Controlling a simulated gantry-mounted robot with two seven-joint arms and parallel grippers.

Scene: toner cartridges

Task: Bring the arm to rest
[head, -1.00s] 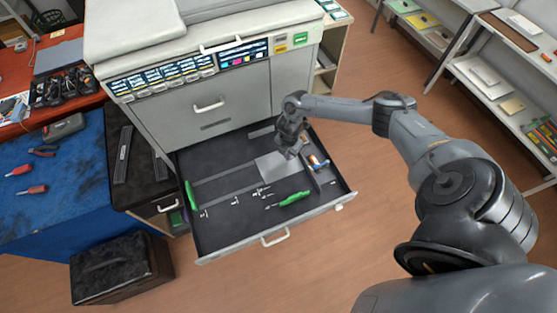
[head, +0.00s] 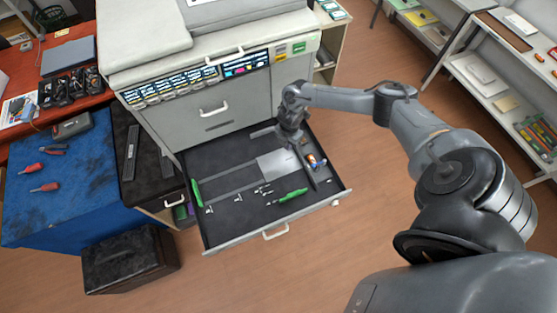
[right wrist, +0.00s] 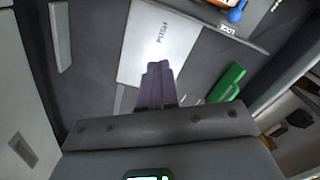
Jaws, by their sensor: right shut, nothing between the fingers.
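My right gripper (head: 294,141) hangs over the back right part of the open printer drawer (head: 225,225). In the right wrist view the gripper (right wrist: 158,70) is shut, with its fingers together and nothing between them. A pale plate (head: 270,164) lies in the drawer below and left of the gripper; in the right wrist view it carries the word PUSH. A green-handled tool (head: 294,195) lies near the drawer's front. My left gripper is in neither view.
The grey printer (head: 215,103) stands behind the drawer. A blue mat (head: 75,205) with red-handled tools is at the left, and a dark case (head: 130,262) stands on the floor. White shelves (head: 490,85) are at the right. The wooden floor before the drawer is clear.

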